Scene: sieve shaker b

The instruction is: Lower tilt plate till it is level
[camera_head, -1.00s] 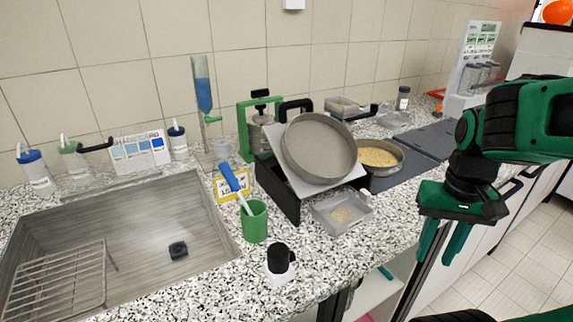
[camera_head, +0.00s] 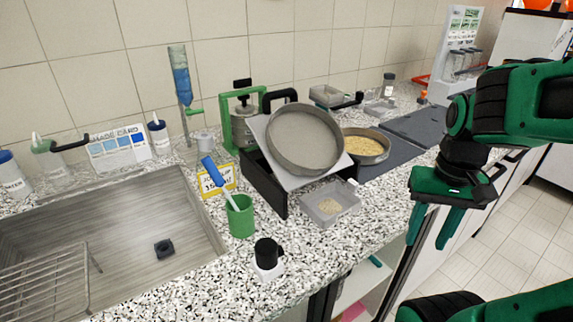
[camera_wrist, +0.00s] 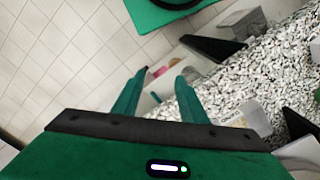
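The tilt plate (camera_head: 262,131) is a pale square plate on a black shaker base (camera_head: 262,181). It is tilted, with its face toward the front right, and a round grey sieve pan (camera_head: 304,140) rests on it. A black handle (camera_head: 287,97) stands at the plate's upper back edge. My gripper (camera_head: 430,246) is at the right, in front of the counter's edge, apart from the plate and pointing down. Its two green fingers are spread with nothing between them; they also show in the wrist view (camera_wrist: 163,100).
A tray with grains (camera_head: 331,203) sits right of the base. A green cup (camera_head: 240,217) holds a blue-handled brush. A black-topped item (camera_head: 267,257) stands near the front edge. A sink (camera_head: 110,235) is at left. A pan of grains (camera_head: 366,146) stands behind right.

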